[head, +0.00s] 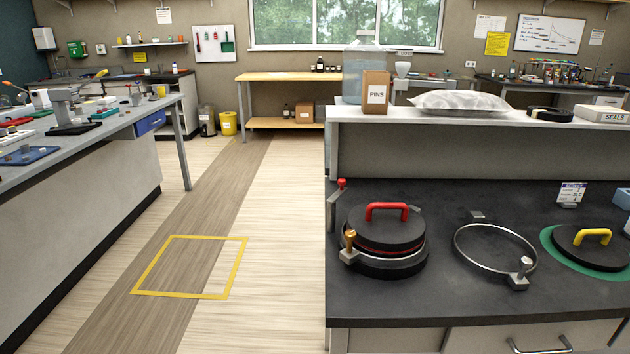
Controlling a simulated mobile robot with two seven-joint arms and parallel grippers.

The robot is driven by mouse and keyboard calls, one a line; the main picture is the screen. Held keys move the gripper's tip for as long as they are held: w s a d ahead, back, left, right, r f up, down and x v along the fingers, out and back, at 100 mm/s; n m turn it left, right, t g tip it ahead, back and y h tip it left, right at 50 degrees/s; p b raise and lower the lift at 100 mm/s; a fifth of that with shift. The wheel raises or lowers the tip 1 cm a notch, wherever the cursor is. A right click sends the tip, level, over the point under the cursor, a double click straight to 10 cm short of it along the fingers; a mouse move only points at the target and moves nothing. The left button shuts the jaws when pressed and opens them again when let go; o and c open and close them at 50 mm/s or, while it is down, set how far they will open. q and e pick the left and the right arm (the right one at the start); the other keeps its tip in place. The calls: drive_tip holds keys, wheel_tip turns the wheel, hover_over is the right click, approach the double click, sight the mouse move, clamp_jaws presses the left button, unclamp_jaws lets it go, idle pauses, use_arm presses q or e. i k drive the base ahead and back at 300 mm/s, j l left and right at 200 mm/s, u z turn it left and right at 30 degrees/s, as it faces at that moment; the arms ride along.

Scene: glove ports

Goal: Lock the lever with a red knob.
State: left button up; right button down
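The red knob (341,184) tops a thin metal lever (333,208) that stands roughly upright at the left edge of the dark bench, behind and left of a round black port. A black lid with a red handle (387,212) sits on that port, with a red ring line below the lid. A metal clamp block with an orange-brown pin (350,240) is at the port's front left. The lever's lower end is partly hidden by the port. Neither of my grippers is in view.
An empty metal ring (458,238) with a latch block (520,272) lies to the right. A black lid with a yellow handle (592,237) rests on a green mat. A PINS box (375,94) and a pale bag (460,102) stand on the raised shelf. The floor left of the bench is clear.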

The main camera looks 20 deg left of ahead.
sight(341, 182)
drive_tip(key=j+z, duration=0.15)
drive_tip(key=j, duration=0.65)
drive_tip(key=k+j+z, duration=0.15)
drive_tip(key=j, duration=0.65)
drive_tip(key=i+j+z, duration=0.1)
drive_tip(key=j, duration=0.3)
drive_tip(key=i+j, duration=0.1)
drive_tip(key=j, duration=0.3)
drive_tip(key=i+j, duration=0.15)
drive_tip(key=j, duration=0.15)
drive_tip(key=i+j+z, duration=0.15)
drive_tip(key=j, duration=0.2)
drive_tip(key=i+j, duration=0.15)
drive_tip(key=j, duration=0.15)
drive_tip(key=i+j+z, duration=0.1)
drive_tip(key=j, duration=0.25)
drive_tip(key=i+j, duration=0.2)
drive_tip(key=j, duration=0.15)
drive_tip(key=i+j+z, duration=0.15)
drive_tip(key=j, duration=0.2)
